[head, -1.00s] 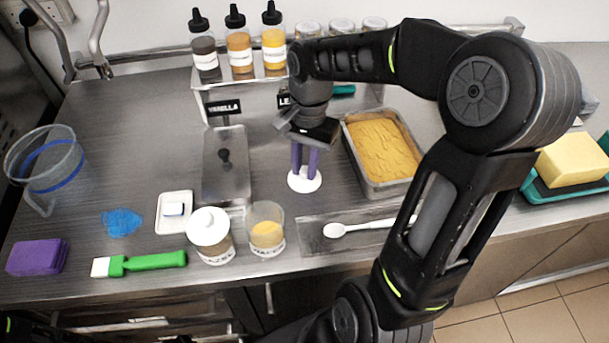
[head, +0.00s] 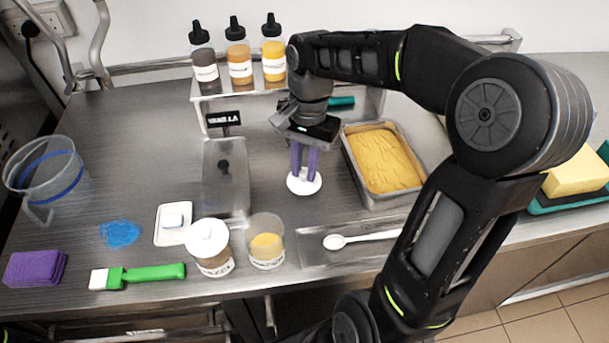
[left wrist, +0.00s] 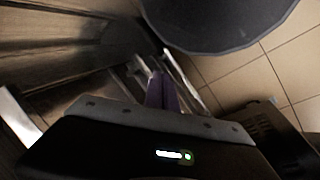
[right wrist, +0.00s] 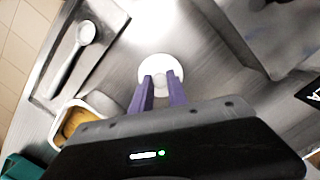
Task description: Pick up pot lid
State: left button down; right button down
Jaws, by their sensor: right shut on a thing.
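The pot lid (head: 304,182), a round white disc, is in the middle of the steel counter in the head view. It also shows between and beyond the fingertips in the right wrist view (right wrist: 161,61). My right gripper (head: 304,174) points down over it, its purple fingers shut on the lid's middle. I cannot tell whether the lid touches the counter. An open clear pot with yellow contents (head: 266,246) stands just left of and nearer than the lid. My left gripper (left wrist: 160,78) shows only in the left wrist view, fingers close together and empty, away from the counter.
A pot with a white lid (head: 209,245) stands beside the open pot. A steel tub (head: 223,190) lies left, a pan of yellow ice cream (head: 383,160) right, a spoon (head: 365,237) in front. A bottle shelf (head: 260,88) stands behind.

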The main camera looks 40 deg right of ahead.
aim_at(305, 171)
notch_tip(305, 171, up, 7)
jog(key=shift+f, duration=0.1)
pick_arm(q)
jog(key=shift+f, duration=0.1)
dwell(0.6)
